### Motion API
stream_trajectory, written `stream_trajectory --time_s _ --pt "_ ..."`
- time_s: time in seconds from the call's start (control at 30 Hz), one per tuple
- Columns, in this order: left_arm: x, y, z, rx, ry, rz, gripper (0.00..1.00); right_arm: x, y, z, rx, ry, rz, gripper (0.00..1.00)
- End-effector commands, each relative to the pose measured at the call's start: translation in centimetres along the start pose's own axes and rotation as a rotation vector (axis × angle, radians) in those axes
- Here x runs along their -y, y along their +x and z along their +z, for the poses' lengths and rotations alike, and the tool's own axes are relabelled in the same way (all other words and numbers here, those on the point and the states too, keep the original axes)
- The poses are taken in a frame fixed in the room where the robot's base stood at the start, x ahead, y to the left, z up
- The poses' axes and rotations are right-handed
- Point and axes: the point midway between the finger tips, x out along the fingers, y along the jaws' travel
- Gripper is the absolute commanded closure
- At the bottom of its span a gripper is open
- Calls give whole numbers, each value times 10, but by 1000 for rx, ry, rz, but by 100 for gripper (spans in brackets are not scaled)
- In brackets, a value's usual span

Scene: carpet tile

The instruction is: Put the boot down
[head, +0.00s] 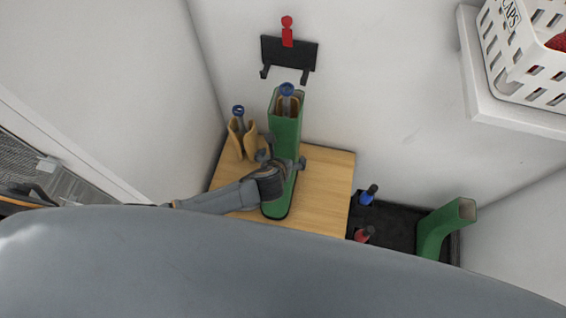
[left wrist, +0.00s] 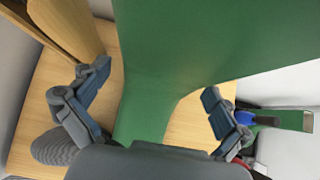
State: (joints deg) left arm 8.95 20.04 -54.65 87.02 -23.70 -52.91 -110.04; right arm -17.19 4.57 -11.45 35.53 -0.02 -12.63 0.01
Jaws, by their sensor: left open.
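A green boot (head: 285,132) stands on a wooden bench top (head: 326,180) against the wall, its toe toward me. A wooden boot tree with a blue knob (head: 287,90) sits in its shaft. My left gripper (head: 283,161) is around the boot low on the shaft. In the left wrist view the green boot (left wrist: 190,45) fills the middle, between the spread fingers of my left gripper (left wrist: 156,78). Gaps show between the fingers and the boot on both sides. The sole is partly hidden. My right gripper is not in view.
A second boot tree (head: 239,135) stands left of the boot. Another green boot (head: 440,226) stands in a black tray (head: 396,222) at right, with a blue-topped (head: 368,195) and a red-topped item (head: 364,234). A black wall rack (head: 289,54) hangs above; a white basket (head: 520,65) sits on a shelf.

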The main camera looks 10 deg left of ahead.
Motion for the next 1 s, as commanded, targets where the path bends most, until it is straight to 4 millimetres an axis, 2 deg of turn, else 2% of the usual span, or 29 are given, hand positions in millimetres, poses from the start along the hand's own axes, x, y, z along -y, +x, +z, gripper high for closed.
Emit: stream_trajectory --time_s 0.1,0.3,0.73,1.0 --pt "0 7 0 1 -1 0 0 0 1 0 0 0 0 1" --pt "0 7 0 0 -1 0 0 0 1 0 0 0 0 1" --pt "0 6 0 0 -1 0 88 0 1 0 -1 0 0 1" --pt "1 6 4 6 -2 -3 90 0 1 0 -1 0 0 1"
